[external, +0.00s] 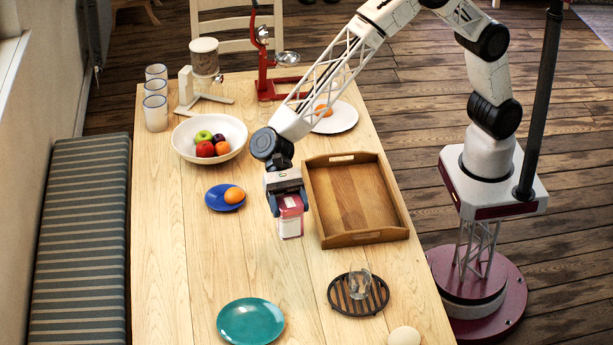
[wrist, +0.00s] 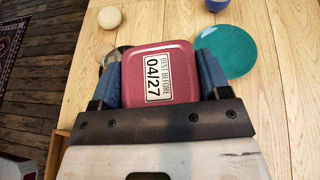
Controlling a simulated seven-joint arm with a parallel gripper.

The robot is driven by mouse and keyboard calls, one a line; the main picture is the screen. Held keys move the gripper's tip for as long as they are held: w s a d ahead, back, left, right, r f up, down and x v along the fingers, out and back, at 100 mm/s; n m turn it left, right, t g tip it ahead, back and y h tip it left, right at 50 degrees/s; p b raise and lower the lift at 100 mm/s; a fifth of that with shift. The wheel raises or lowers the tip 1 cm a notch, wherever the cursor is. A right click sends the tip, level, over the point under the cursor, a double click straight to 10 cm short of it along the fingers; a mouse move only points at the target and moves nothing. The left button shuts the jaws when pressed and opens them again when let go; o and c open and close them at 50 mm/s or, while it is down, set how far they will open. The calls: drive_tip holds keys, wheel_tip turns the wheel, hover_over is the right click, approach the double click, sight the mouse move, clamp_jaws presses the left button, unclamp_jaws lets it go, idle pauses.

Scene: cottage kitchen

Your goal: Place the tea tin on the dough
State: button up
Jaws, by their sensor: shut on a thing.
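The tea tin (external: 290,226), pink-red with a pale lower part in the external view, is held between the fingers of my gripper (external: 288,198), above the middle of the table. In the wrist view, my gripper (wrist: 160,76) has a blue finger on each side of the tin (wrist: 178,58), whose red lid carries a "best before 04/27" label. A pale, round lump that looks like the dough (external: 404,336) lies at the table's near right, and it also shows at the upper left of the wrist view (wrist: 110,17). The tin is well apart from it.
A wooden tray (external: 350,195) is just right of the tin. A dark round trivet (external: 345,302) with a clear glass (external: 360,281) stands left of the dough. A teal plate (external: 251,321) is farther left. A blue plate (external: 216,205) holds an orange fruit (external: 234,195).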

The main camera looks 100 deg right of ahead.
drive_tip(key=s+a+n+g, duration=0.1)
drive_tip(key=s+a, duration=0.5)
drive_tip(key=s, duration=0.5)
drive_tip(key=s+a+n+g, duration=0.1)
drive_tip(key=s+a, duration=0.5)
drive_tip(key=s, duration=0.6)
drive_tip(key=s+a+n+g, duration=0.1)
drive_tip(key=s+a+g, duration=0.1)
drive_tip(key=s+a, duration=0.65)
wheel_tip(320, 180, down, 5)
drive_tip(key=s+d, duration=0.2)
drive_tip(key=shift+d+f+h, duration=0.2)
drive_tip(key=shift+h, duration=0.2)
drive_tip(key=w+a+f, duration=0.1)
drive_tip(key=w+a, duration=0.8)
drive_tip(key=a, duration=0.4)
drive_tip(key=shift+f, duration=0.25)
drive_tip(key=shift+a, duration=0.1)
drive_tip(key=shift+s, duration=0.1)
drive_tip(key=shift+f, duration=1.75)
